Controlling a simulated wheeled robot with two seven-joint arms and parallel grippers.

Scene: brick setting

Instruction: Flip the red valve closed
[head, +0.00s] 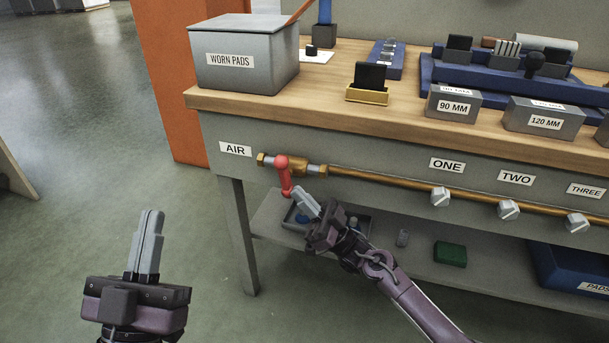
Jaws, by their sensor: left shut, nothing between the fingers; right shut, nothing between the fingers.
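The red valve handle (284,176) sits on the brass pipe below the AIR label (235,149). It hangs down from its round red top, roughly across the pipe and slightly tilted. My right gripper (299,194) is shut and empty, with its fingertips right beside the lower end of the handle. I cannot tell whether they touch it. My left gripper (154,214) is shut and empty, pointing up over the floor, left of the bench and well apart from the valve.
The brass pipe (390,182) runs along the bench front, with several silver knobs such as the one under ONE (440,196). The lower shelf holds a grey tray, a green block (450,253) and a blue bin (560,270). A WORN PADS box (245,75) stands on the bench top (330,102).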

